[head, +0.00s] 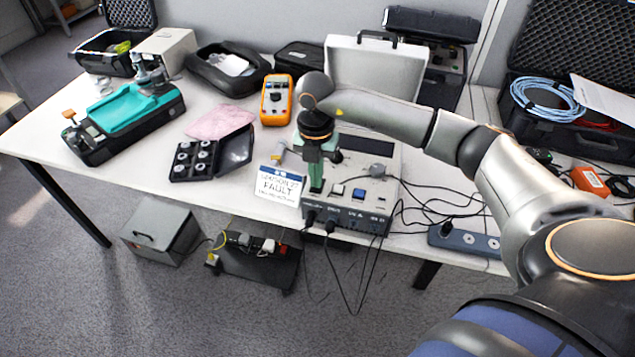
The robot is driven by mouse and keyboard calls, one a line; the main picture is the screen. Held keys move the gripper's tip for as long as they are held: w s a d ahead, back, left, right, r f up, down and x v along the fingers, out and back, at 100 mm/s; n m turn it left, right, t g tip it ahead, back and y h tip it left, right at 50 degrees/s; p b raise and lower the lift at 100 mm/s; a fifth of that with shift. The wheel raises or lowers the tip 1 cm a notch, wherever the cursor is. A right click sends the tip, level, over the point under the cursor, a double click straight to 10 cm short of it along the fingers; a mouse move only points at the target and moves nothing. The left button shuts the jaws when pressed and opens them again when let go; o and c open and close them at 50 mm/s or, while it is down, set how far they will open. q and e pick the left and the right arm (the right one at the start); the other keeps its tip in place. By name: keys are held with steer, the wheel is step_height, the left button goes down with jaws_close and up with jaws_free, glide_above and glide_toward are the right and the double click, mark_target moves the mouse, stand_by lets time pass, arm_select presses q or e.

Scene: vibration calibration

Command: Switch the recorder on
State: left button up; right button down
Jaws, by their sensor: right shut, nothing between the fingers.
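The recorder appears to be the grey box (381,197) at the table's front edge. Its top has a dark display strip, a blue button, a white button and a round grey knob, and cables plug into its front. My right gripper (316,188) points down over the left part of its top, shut and empty. The fingertips are close to the top panel; I cannot tell whether they touch it. The gripper hides part of the panel. My left gripper is not in view.
A white FAULT card (278,186) stands left of the recorder. An orange multimeter (276,100), a black tray of round parts (194,160) and a teal device (128,115) lie farther left. A power strip (464,241) and loose cables lie to the right. An open silver case (375,68) stands behind.

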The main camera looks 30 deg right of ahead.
steer(key=shift+f, duration=0.35)
steer(key=shift+r, duration=0.15)
steer(key=shift+r+p, duration=2.65)
steer(key=shift+r, duration=0.75)
